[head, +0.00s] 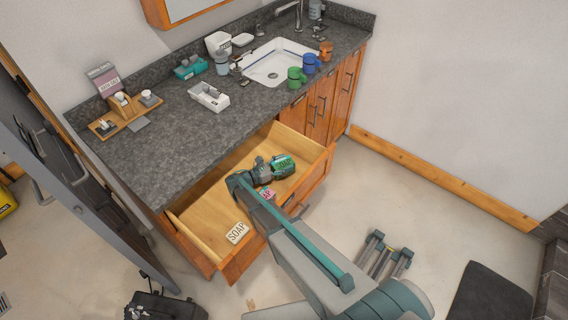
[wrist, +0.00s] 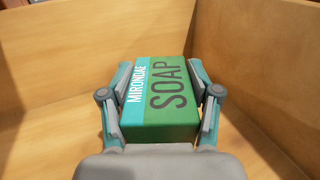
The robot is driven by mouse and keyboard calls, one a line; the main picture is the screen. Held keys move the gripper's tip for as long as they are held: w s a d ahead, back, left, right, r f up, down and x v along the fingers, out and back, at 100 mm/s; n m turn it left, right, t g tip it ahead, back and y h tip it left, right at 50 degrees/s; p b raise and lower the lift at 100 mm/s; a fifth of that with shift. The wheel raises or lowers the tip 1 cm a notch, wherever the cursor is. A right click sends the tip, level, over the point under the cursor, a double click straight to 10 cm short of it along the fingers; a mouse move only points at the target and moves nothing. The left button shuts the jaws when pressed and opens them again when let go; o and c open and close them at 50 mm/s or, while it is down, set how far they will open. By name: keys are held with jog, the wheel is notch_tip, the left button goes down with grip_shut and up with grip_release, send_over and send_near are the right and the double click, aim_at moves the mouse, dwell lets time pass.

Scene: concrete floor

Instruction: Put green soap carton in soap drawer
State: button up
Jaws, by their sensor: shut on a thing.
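The green soap carton (wrist: 160,98) is between the two fingers of my gripper (wrist: 160,100) in the wrist view. It has a teal band reading "MIRONDAE" and a green face reading "SOAP". My gripper is shut on it. In the head view the green carton (head: 282,165) and my gripper (head: 268,168) are over the right part of the open wooden drawer (head: 205,203). Wooden drawer walls surround the carton in the wrist view. I cannot tell whether the carton touches the drawer floor.
A cream soap carton (head: 237,232) and a pink one (head: 266,194), partly hidden by my arm, lie in the drawer. The dark counter (head: 160,150) above carries a sink (head: 272,66), several mugs and trays. The drawer's middle floor is largely bare.

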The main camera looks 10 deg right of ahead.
jog(key=shift+f, duration=0.3)
jog(key=o, duration=1.3)
jog(key=shift+r, duration=0.1)
jog(key=shift+r, duration=0.2)
jog(key=b+v, duration=0.1)
jog(key=v, duration=0.3)
jog(key=b+v, duration=0.1)
jog(key=v, duration=0.3)
jog(key=b+v, duration=0.2)
jog(key=v, duration=0.2)
jog(key=shift+r, duration=0.3)
